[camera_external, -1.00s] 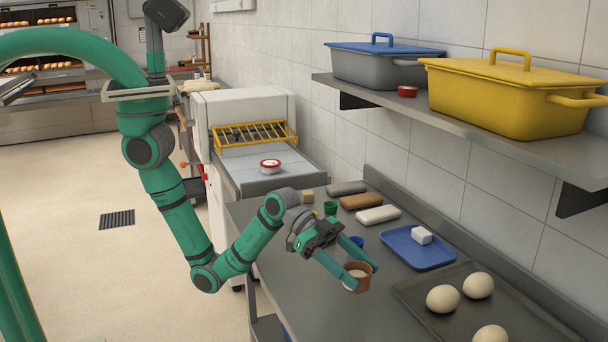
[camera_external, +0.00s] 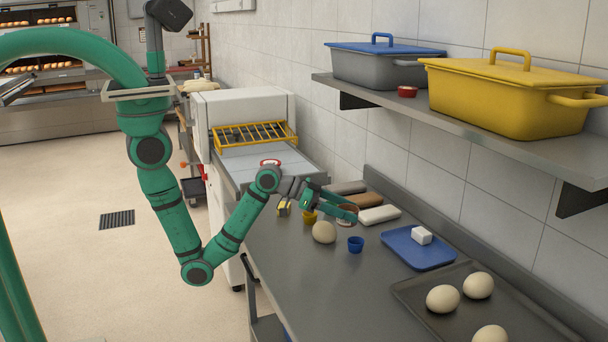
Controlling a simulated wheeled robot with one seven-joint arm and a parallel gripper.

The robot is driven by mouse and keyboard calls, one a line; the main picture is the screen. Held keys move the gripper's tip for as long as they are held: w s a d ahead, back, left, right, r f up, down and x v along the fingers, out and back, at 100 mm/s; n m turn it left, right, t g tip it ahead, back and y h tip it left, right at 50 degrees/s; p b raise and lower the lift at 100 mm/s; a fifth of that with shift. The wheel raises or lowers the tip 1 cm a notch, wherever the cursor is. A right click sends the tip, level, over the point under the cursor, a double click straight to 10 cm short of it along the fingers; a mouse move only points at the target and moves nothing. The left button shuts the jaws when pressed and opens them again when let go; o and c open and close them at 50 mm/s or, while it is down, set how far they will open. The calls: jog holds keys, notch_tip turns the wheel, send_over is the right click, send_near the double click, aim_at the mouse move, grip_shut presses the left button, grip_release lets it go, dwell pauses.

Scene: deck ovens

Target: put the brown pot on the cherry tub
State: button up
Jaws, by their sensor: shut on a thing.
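The brown pot (camera_external: 348,214) is between the fingers of my gripper (camera_external: 345,208), which is shut on it. It is held above the counter, behind the blue cup, and the fingers partly cover it. A small dark red tub (camera_external: 407,91) stands on the wall shelf, between the two lidded bins. A red and white round tub (camera_external: 270,161) sits on the machine's bed, partly hidden by my arm. I cannot tell for certain which of the two is the cherry tub; my gripper is apart from both.
Near my gripper on the counter are a dough ball (camera_external: 324,232), a blue cup (camera_external: 356,244), a yellow cup (camera_external: 309,217) and several loaves (camera_external: 379,214). A blue tray (camera_external: 408,254) holds a white block. The shelf (camera_external: 465,118) overhangs the right.

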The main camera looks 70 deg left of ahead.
jog(key=w+a+r+n+t+y, duration=0.1)
jog(key=a+r+n+y, duration=0.15)
jog(key=a, duration=1.35)
jog(key=w+a+r+n+y, duration=0.1)
jog(key=a+n+y, duration=0.25)
jog(key=a, duration=1.25)
jog(key=s+a+r+n+y, duration=0.2)
jog(key=s+a, duration=0.3)
jog(key=a, duration=0.5)
jog(key=s+a+r+n+g+y, duration=0.15)
jog(key=s+a, duration=0.25)
jog(key=a, duration=0.5)
jog(key=s+a+r+n+t+y, duration=0.1)
jog(key=s+a+r+y, duration=0.3)
jog(key=a, duration=0.6)
jog(key=h, duration=0.1)
send_over(270, 162)
jog(key=s+d, duration=0.1)
jog(key=shift+g, duration=0.35)
notch_tip(270, 162, down, 11)
jog(key=shift+r, duration=0.15)
jog(key=shift+w+a+f, duration=0.25)
jog(key=shift+w+f, duration=0.15)
jog(key=shift+f, duration=1.75)
jog(key=shift+f, duration=0.1)
